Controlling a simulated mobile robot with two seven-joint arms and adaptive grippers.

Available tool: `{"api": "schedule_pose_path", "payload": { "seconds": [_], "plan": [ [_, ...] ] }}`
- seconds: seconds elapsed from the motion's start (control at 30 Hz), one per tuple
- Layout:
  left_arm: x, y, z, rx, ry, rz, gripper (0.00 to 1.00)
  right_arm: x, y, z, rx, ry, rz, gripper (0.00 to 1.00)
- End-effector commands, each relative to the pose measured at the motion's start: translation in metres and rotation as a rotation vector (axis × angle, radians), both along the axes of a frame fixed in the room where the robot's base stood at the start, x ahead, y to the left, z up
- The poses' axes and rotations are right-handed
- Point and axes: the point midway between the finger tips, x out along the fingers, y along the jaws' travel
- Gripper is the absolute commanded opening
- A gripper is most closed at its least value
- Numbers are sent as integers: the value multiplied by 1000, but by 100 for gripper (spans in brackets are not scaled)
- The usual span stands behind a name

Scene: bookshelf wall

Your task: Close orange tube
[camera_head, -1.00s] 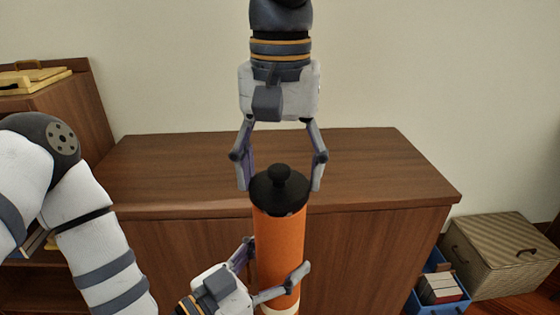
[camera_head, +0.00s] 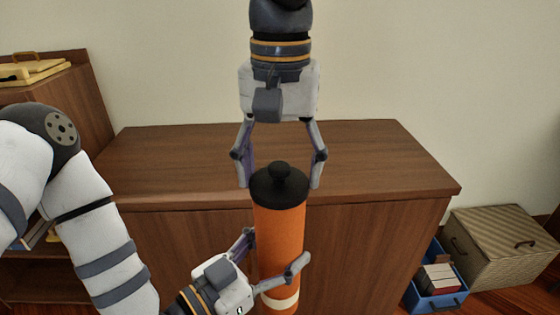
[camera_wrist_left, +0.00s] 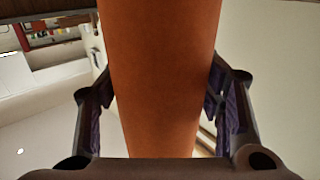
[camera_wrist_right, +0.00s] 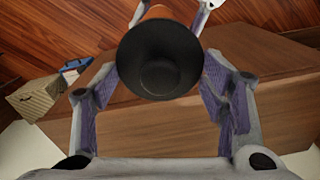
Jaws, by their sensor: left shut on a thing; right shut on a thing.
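The orange tube (camera_head: 280,240) stands upright in front of the wooden cabinet, with a white band near its lower end. Its black cap (camera_head: 279,187), with a round knob on top, sits on the tube's upper end, and no gap shows between them. My left gripper (camera_head: 272,262) is shut around the tube's lower part; the tube also fills the left wrist view (camera_wrist_left: 160,80). My right gripper (camera_head: 279,184) comes from above, with its fingers on both sides of the cap. In the right wrist view the cap (camera_wrist_right: 160,62) lies between the fingertips and hides most of the tube.
The wooden cabinet (camera_head: 390,170) stands behind the tube with a bare top. A woven box (camera_head: 505,245) and a blue crate (camera_head: 437,285) with books stand on the floor at the right. A shelf with a yellow case (camera_head: 35,70) is at the left.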

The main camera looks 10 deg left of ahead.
Motion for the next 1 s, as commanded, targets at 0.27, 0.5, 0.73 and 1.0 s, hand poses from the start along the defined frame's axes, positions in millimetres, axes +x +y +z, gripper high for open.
{"api": "schedule_pose_path", "payload": {
  "seconds": [0.27, 0.5, 0.73, 1.0],
  "plan": [
    [0, 0, 1, -1, -3, 0, 11, 0, 0, 0, 0, -1, 0, 89],
    [0, 0, 1, -1, -3, 0, 11, 0, 0, 1, 0, -2, 0, 89],
    [0, 0, 1, -1, -3, 0, 11, 1, 1, 41, 1, -7, -3, 89],
    [0, 0, 1, -1, -3, 0, 11, 1, 1, 100, 1, -4, -1, 89]
  ]
}}
